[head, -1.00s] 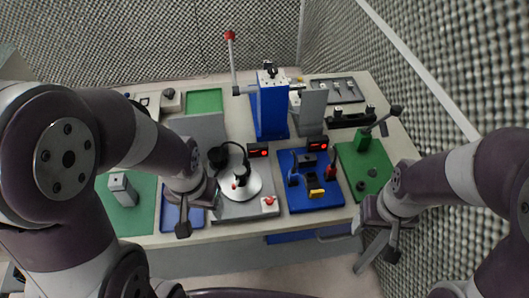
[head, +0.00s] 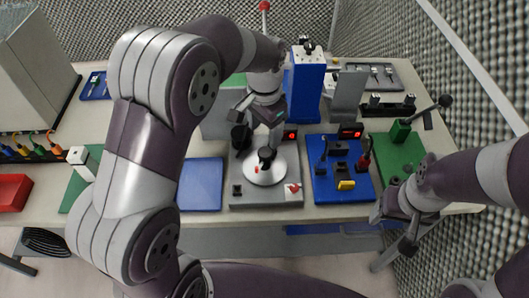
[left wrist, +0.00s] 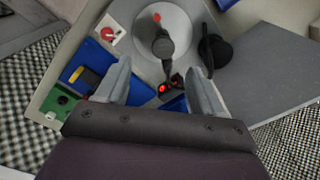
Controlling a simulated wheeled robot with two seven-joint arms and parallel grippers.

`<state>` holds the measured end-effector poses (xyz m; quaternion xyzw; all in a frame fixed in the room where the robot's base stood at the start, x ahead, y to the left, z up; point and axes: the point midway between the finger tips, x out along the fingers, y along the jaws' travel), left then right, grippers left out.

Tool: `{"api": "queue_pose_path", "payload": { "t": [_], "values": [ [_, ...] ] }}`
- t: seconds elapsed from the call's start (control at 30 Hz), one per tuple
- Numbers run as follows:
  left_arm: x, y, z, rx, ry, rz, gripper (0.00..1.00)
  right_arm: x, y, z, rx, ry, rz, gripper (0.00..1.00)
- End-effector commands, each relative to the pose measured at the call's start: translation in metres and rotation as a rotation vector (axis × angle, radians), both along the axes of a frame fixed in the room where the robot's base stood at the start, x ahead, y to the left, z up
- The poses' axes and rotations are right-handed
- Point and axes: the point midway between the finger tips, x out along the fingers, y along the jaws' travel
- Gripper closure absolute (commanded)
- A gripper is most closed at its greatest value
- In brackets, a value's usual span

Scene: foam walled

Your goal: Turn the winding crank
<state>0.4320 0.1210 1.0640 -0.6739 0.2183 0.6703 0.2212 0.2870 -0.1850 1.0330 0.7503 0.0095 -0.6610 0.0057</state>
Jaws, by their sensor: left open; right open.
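A pale round disc (head: 280,170) with a black upright knob (head: 266,156) sits on a grey base (head: 285,198) at the table's front middle. The disc also shows in the left wrist view (left wrist: 187,22), with the knob (left wrist: 162,46) near its middle. A lever arm with a black ball end (head: 445,101) rises from a green block on the right; I cannot tell which is the winding crank. My right gripper (head: 392,228) is open and empty near the front right edge.
A black rounded part (head: 240,136) stands left of the disc. A blue board with small parts (head: 329,192) lies right of it, then a green board (head: 395,151). A tall blue block (head: 306,85) stands behind. A bare blue plate (head: 200,185) lies left.

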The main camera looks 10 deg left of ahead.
Motion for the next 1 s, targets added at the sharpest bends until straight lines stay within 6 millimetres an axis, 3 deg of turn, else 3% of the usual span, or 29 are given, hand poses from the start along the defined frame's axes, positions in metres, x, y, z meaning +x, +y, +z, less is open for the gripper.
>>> {"api": "queue_pose_path", "payload": {
  "t": [0.03, 0.1, 0.3, 0.47, 0.7, 0.87, 1.0],
  "values": [
    [0.0, 0.0, -0.02, 0.001, 0.001, 0.001, 0.33, 0.0, 0.0, -0.013, 0.0, 0.001, 0.0, 0.33],
    [-0.001, 0.0, -0.03, 0.001, 0.004, 0.002, 0.33, 0.0, 0.0, -0.001, 0.0, 0.0, 0.0, 0.33],
    [0.0, 0.0, -0.069, 0.001, 0.001, 0.003, 0.33, 0.001, 0.0, 0.003, 0.0, -0.001, 0.0, 0.33],
    [0.001, 0.0, -0.082, 0.0, -0.002, 0.003, 0.33, 0.0, 0.0, 0.003, 0.0, -0.001, 0.0, 0.33],
    [0.001, 0.0, -0.083, 0.0, -0.004, 0.003, 0.33, 0.0, 0.0, 0.003, 0.0, -0.001, 0.0, 0.33],
    [0.001, 0.0, -0.083, 0.0, -0.004, 0.004, 0.85, 0.0, 0.0, 0.003, 0.0, -0.001, 0.0, 0.33],
    [0.001, 0.0, -0.083, 0.0, -0.004, 0.004, 0.88, 0.0, 0.0, 0.003, 0.0, -0.001, 0.0, 0.33]
  ]
}}
